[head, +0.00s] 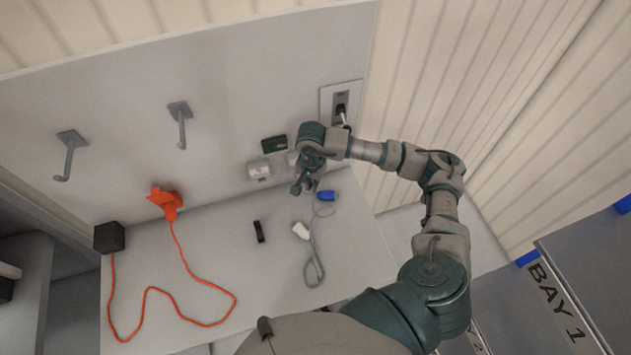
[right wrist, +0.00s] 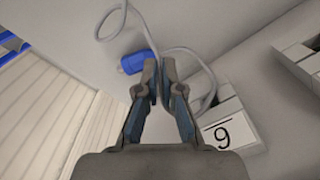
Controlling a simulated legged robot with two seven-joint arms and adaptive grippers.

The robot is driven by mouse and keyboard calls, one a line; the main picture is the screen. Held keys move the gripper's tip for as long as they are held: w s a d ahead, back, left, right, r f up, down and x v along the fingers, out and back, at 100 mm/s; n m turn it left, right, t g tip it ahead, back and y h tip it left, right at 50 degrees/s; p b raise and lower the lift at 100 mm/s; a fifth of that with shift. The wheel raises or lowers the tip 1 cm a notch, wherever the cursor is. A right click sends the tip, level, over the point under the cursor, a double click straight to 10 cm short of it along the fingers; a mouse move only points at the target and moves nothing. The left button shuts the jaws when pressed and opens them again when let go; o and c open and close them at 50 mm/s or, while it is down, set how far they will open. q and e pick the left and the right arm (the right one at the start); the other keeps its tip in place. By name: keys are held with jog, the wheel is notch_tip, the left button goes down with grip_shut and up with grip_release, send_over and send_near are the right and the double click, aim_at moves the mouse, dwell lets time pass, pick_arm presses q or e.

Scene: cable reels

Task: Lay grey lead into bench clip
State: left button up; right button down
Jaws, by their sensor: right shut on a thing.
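The grey lead (head: 313,255) lies in a loop on the bench, with a white end (head: 301,231) and a blue end (head: 326,196). My right gripper (head: 303,184) is low over the back of the bench, beside the blue end. In the right wrist view my right gripper (right wrist: 159,78) is shut on the grey lead (right wrist: 190,52), close to the blue end (right wrist: 134,62); the fingers partly hide the grip. A small black piece (head: 259,231) on the bench may be the clip; I cannot tell for sure. My left gripper is not in view.
An orange cable (head: 182,315) winds across the left of the bench, from a black box (head: 109,237) to an orange plug (head: 166,202). Two hooks (head: 180,120) stick out above.

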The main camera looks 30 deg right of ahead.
jog(key=shift+s+a+f+m+b, duration=0.1)
jog(key=shift+a+f+m+b, duration=0.5)
jog(key=shift+a, duration=3.1)
jog(key=shift+w+a+r+m+b, duration=0.2)
jog(key=shift+a+m, duration=0.8)
jog(key=shift+a, duration=2.65)
jog(key=shift+s+a+f+m+b, duration=0.2)
jog(key=shift+a+f+m+b, duration=0.45)
jog(key=shift+a, duration=3.05)
jog(key=shift+r, duration=0.2)
jog(key=m, duration=0.5)
jog(key=shift+m+p, duration=0.25)
jog(key=shift+p, duration=0.1)
jog(key=shift+f, duration=0.1)
jog(key=shift+a+f+b, duration=0.1)
jog(key=shift+f+b, duration=0.1)
jog(key=shift+b, duration=0.2)
jog(key=shift+r, duration=0.1)
